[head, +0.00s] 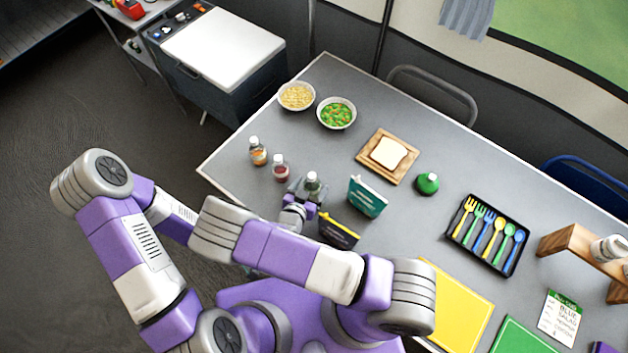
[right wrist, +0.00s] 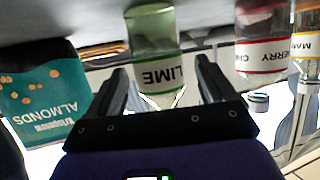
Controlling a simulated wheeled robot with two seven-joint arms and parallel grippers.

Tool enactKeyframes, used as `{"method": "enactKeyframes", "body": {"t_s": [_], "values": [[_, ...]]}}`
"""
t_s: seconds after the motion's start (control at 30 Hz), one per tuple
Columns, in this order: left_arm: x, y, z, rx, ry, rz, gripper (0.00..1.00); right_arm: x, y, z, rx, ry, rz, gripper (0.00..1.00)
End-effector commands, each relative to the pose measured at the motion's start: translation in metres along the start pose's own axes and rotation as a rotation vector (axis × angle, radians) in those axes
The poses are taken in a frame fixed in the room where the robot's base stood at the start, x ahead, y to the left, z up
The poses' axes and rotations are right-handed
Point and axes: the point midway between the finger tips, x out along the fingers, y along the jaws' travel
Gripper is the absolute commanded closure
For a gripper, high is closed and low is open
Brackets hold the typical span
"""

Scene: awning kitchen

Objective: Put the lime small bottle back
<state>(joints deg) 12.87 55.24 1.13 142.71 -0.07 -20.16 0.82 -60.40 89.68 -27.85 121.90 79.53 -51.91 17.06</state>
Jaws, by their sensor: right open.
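A gap shows beside each finger, so I see no grip. My left gripper is not in view.
A teal almonds bag (head: 367,197) and a dark bag (head: 338,231) stand close on the right. Bowls (head: 296,96) and a bread board (head: 402,174) are behind.

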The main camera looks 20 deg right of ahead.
Motion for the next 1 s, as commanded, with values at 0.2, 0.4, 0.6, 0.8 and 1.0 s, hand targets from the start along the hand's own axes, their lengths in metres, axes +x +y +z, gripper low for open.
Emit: {"method": "enactKeyframes", "body": {"t_s": [0.2, 0.4, 0.6, 0.8, 1.0], "values": [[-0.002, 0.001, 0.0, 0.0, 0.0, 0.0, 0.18, -0.032, 0.0, -0.001, 0.001, 0.001, -0.001, 0.17], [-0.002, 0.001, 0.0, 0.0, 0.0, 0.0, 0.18, -0.039, 0.0, 0.0, 0.001, 0.001, 0.0, 0.17], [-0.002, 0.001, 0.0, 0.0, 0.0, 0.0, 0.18, -0.039, 0.0, 0.0, 0.001, 0.001, 0.001, 0.17], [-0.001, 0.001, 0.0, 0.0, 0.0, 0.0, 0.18, -0.029, 0.001, 0.0, 0.001, 0.002, 0.003, 0.17], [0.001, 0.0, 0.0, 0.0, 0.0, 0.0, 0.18, 0.004, 0.002, 0.001, 0.0, 0.002, 0.005, 0.17]]}}
